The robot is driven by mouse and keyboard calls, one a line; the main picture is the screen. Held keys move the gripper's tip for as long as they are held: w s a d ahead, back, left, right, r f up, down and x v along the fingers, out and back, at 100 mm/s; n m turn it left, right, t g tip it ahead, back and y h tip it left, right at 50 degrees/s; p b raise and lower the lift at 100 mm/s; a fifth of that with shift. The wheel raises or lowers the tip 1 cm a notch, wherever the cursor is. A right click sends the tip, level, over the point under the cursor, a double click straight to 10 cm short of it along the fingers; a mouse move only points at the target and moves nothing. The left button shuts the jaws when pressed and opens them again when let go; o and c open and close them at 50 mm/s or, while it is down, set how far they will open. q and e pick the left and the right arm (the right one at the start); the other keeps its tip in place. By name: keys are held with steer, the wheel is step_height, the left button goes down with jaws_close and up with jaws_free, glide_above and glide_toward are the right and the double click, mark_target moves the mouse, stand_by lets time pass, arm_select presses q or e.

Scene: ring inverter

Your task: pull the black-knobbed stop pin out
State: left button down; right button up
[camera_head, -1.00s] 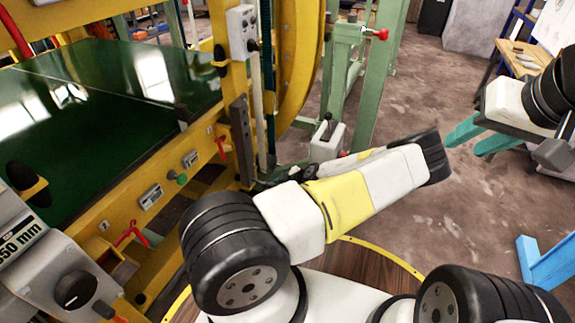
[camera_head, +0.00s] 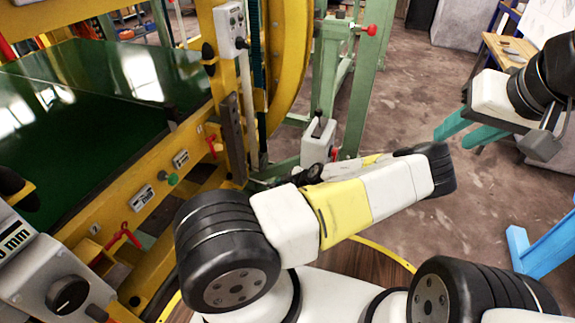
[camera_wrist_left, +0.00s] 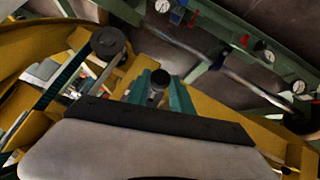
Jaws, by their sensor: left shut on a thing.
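In the left wrist view, a dark round-headed piece, which looks like the black knob of the stop pin (camera_wrist_left: 157,78), sits between the teal fingers of my left gripper (camera_wrist_left: 158,95). The fingers are shut on it. The pin's shaft and its hole are hidden. In the head view my left gripper is hidden behind my own white and yellow arm, near the yellow machine frame. My right gripper (camera_head: 478,133) is at the upper right with its teal fingers apart and empty, far from the pin.
The yellow machine frame (camera_head: 130,165) with a dark green bed (camera_head: 85,120) fills the left. A green stand (camera_head: 345,70) with a red knob is behind. A grey control box (camera_head: 55,285) is at lower left and a blue bench (camera_head: 545,250) at right.

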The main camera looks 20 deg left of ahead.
arm_select(q)
steer(key=shift+d, duration=0.35)
